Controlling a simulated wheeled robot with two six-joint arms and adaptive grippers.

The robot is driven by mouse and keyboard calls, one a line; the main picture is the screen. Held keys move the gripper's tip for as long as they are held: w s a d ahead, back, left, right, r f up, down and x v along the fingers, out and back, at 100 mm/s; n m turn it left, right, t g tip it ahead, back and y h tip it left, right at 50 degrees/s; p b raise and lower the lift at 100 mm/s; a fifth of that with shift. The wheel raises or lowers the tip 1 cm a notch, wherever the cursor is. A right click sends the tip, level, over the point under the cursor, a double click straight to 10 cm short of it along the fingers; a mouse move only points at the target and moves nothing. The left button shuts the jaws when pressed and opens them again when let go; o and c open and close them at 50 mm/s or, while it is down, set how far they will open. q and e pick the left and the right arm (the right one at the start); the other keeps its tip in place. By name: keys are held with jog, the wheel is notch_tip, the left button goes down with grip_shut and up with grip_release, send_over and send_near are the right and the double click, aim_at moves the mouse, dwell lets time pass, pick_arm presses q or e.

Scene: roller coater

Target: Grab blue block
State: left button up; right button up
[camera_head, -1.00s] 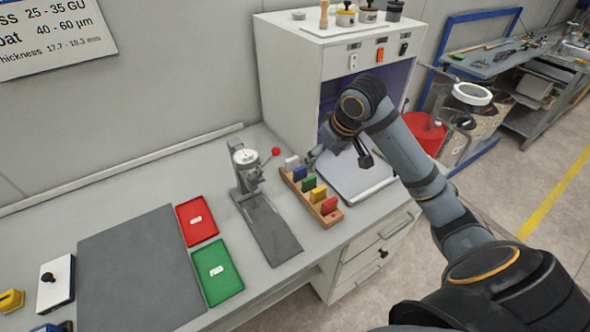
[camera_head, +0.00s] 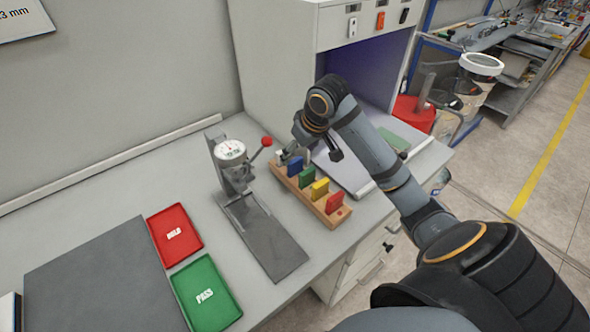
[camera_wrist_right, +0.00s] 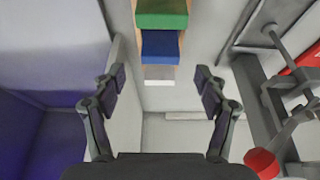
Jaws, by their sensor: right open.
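The blue block (camera_head: 295,167) stands upright in a wooden rack (camera_head: 340,216), between a pale block at the far end and a green block (camera_head: 307,177). My right gripper (camera_head: 309,154) is over the far end of the rack, its fingers spread. In the right wrist view the blue block (camera_wrist_right: 160,46) lies ahead of the gap between the open fingers (camera_wrist_right: 160,78). The pale block (camera_wrist_right: 158,73) is in line with that gap, and nothing is gripped. In the head view the gripper partly covers the pale block. My left gripper is not in view.
Yellow (camera_head: 320,189) and red (camera_head: 335,203) blocks fill the rack's near end. A dial gauge stand (camera_head: 232,165) with a red knob is left of the rack. A white cabinet (camera_head: 275,60) rises behind. Red (camera_head: 174,234) and green (camera_head: 205,296) trays lie on the table.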

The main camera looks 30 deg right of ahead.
aim_at(297, 162)
jog(key=shift+w+f, duration=0.3)
jog(key=shift+f, duration=0.2)
jog(key=x, duration=0.2)
jog(key=s+x, duration=0.1)
jog(key=x, duration=0.1)
jog(key=shift+f+p, duration=0.3)
jog(key=shift+f, duration=0.05)
jog(key=shift+w+f, duration=0.3)
jog(key=shift+f, duration=0.05)
jog(key=c, duration=1.2)
